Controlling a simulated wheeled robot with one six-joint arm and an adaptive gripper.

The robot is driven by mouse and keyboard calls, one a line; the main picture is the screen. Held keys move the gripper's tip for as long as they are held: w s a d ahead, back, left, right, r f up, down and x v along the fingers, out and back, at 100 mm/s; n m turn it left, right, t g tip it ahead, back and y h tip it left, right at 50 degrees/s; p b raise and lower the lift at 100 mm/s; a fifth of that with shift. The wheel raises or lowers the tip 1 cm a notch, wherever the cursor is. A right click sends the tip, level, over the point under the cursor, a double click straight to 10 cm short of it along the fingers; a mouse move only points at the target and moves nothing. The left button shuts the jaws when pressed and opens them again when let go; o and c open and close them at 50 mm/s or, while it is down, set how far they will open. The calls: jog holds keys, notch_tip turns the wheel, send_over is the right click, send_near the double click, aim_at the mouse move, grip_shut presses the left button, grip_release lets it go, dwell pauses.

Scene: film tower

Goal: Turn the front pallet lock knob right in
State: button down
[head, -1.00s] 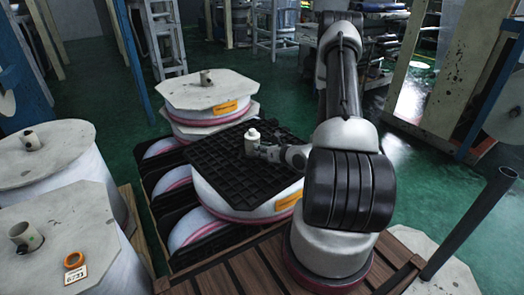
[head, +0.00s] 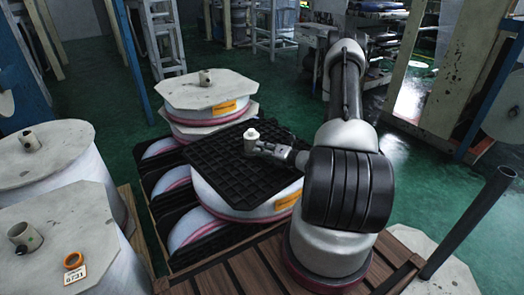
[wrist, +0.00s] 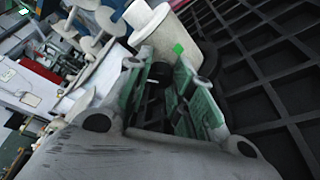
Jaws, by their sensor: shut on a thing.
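The pallet lock knob (head: 251,136) is a small white cylinder. It stands upright on the black gridded pallet (head: 215,165), which lies on a large white film roll. My gripper (head: 258,148) reaches in from the right, low over the pallet, and is shut on the knob. In the wrist view, my gripper (wrist: 160,80) shows green-padded fingers at the base of the pale knob (wrist: 168,38), which has a bright green mark on it. The black pallet grid (wrist: 275,80) fills the right side there. The exact finger contact is partly hidden.
Another pale-topped roll (head: 207,92) stands behind the pallet. A slanted dark post (head: 470,222) is at right.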

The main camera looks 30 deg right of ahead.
jog(key=shift+f+m, duration=0.1)
jog(key=shift+m, duration=0.3)
jog(key=shift+y, duration=0.3)
jog(key=c, duration=1.2)
grip_release()
